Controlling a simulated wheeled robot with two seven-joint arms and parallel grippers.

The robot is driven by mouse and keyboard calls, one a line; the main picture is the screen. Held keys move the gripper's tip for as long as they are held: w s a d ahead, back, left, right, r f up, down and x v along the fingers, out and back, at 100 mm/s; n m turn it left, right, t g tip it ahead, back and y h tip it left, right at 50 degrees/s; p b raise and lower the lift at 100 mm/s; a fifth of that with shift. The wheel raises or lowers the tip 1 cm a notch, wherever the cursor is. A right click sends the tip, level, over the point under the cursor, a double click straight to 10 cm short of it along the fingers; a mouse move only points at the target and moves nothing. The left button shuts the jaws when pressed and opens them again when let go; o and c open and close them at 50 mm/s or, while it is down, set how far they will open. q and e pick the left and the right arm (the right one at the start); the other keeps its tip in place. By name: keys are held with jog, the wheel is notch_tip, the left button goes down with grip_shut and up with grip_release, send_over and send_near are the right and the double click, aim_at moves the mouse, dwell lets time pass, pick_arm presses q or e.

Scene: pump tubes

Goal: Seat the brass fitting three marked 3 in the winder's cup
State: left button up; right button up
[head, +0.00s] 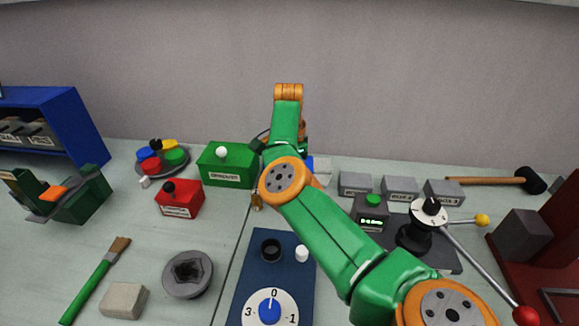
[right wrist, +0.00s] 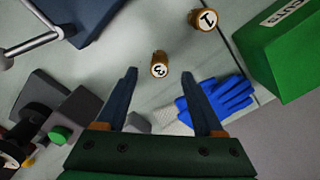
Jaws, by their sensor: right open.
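The brass fitting marked 3 (right wrist: 159,70) stands on the table in the right wrist view, ahead of my right gripper (right wrist: 160,75) and roughly in line with the gap between its fingers. The gripper is open and empty. A fitting marked 1 (right wrist: 204,19) stands farther off. In the head view one brass fitting (head: 256,201) shows beside my right arm; its number is unreadable, and the arm covers the area behind it. A blue plate (head: 250,276) carries a dark round cup (head: 270,249), a white peg (head: 302,254) and a numbered dial (head: 270,310). My left gripper is not seen.
A blue glove (right wrist: 215,98) lies beside one finger. A green box (head: 226,165), red box (head: 179,199) and dark flanged ring (head: 188,275) stand left. A crank device (head: 430,213) with long rod and grey boxes (head: 400,188) stand right. The table between red box and plate is clear.

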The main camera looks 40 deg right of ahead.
notch_tip(320, 180, down, 6)
jog(key=shift+d+r+p, duration=0.1)
jog(key=shift+p, duration=0.75)
jog(key=shift+f, duration=0.5)
grip_shut()
